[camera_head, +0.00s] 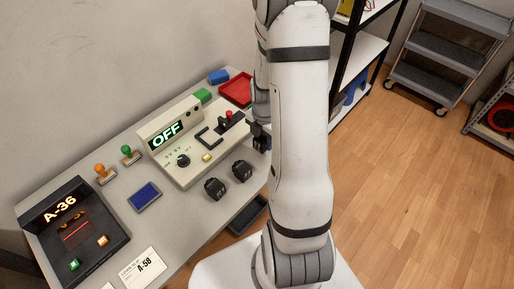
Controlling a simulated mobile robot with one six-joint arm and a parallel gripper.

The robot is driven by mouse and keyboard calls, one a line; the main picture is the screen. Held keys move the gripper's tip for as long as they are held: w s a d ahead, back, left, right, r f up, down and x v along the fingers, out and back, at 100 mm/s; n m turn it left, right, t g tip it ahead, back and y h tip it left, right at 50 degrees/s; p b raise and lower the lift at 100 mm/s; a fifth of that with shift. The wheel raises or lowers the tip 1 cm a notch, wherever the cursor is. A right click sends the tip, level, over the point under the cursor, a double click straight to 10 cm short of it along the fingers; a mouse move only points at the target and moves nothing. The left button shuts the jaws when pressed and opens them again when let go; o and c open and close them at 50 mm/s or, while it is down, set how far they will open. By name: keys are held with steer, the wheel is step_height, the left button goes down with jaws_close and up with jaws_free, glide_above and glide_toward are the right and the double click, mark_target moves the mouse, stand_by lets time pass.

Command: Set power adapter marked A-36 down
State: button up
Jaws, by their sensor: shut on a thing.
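My gripper (257,131) is at the right end of the grey table, partly hidden behind my own arm. It is shut on a small dark thing that looks like a black power adapter; its marking cannot be read and my arm hides part of it. Two more black power adapters stand apart from it on the table: one (215,188) at the front and one (242,171) to its right. No marking is readable on either. A dark device (85,250) at the left end shows A-36 on its lit display.
A control box (190,160) reading OFF stands mid-table. Orange (103,172) and green (130,153) stamps, a blue pad (145,196), an A-58 card (140,268) and a red tray (236,90) also lie there. A dark tray (248,214) is by the front edge. Bare tabletop shows left of the adapters.

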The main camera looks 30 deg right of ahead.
mark_target(263, 147)
steer(key=shift+f, duration=2)
steer(key=shift+f, duration=0.15)
steer(key=o, duration=1.1)
